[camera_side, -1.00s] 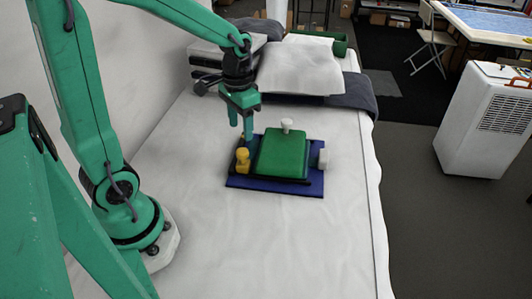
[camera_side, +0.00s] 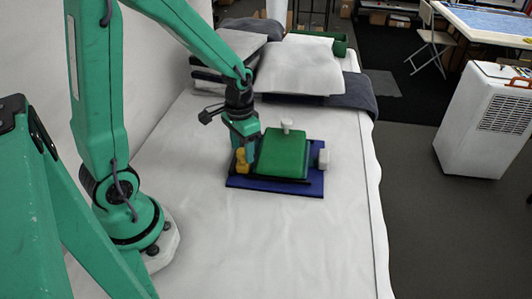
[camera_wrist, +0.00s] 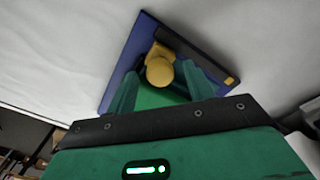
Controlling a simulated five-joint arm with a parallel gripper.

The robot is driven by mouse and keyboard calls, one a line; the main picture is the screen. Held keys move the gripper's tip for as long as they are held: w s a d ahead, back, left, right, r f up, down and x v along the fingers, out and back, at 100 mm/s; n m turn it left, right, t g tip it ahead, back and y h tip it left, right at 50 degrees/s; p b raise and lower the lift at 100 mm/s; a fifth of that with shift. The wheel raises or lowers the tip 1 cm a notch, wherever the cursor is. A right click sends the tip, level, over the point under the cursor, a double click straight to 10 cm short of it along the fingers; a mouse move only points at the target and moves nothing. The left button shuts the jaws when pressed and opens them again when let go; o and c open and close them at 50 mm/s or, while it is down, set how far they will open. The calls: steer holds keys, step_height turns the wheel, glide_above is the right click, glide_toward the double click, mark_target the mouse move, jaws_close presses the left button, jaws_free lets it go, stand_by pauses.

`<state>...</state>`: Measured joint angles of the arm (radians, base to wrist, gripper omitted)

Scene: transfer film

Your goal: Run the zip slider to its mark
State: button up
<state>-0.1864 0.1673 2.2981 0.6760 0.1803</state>
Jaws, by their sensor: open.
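The zip slider appears to be the yellow piece with a round knob (camera_side: 241,160), at the left end of the blue board (camera_side: 272,190). In the wrist view the yellow knob (camera_wrist: 160,71) lies between the two fingers of my gripper (camera_wrist: 163,82). The fingers are apart, and I cannot tell whether either touches the knob. In the side view my gripper (camera_side: 247,155) is down at the yellow piece and partly covers it. A small yellow patch (camera_wrist: 231,80) at the end of the dark strip may be the mark.
Pillows (camera_side: 302,66) lie at the bed's far end. The near sheet (camera_side: 260,245) is clear.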

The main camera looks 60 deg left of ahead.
jaws_close()
steer(key=w+a, duration=0.9)
steer(key=shift+r, duration=0.1)
stand_by(0.3)
jaws_free()
